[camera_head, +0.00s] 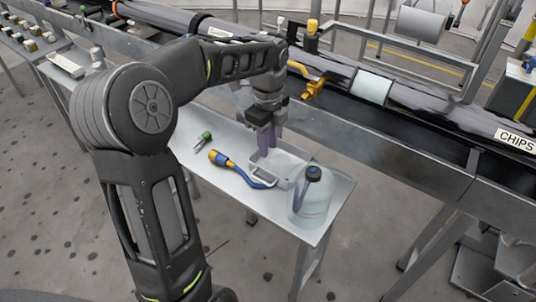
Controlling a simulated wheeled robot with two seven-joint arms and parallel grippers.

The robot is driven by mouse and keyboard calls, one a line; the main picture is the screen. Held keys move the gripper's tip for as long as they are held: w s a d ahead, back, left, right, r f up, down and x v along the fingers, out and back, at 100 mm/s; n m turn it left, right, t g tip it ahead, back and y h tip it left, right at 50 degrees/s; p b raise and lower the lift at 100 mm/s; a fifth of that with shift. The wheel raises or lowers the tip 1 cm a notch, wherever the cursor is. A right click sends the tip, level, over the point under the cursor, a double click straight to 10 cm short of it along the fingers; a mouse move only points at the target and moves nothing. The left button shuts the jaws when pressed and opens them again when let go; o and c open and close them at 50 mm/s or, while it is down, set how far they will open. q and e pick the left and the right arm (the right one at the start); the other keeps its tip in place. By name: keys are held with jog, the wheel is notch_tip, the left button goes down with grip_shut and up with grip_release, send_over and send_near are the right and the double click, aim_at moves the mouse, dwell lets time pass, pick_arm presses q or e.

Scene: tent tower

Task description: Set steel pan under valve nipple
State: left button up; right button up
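The steel pan (289,160) is a shallow, pale grey rectangular tray on a small metal side table (230,133). My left gripper (269,145) points down at the pan's far left side, with its purple fingers at or just above the rim. The arm and fingers hide part of that side. I cannot tell whether the fingers are apart or closed on the rim. A yellow valve (313,87) sits on the side of the conveyor frame, behind and to the right of the gripper. Its nipple is too small to make out. My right gripper is out of view.
A small green-ended item (204,138) lies further left. The conveyor frame (350,128) borders the table behind.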

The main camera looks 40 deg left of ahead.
pick_arm(q)
jog(key=shift+r, duration=0.6)
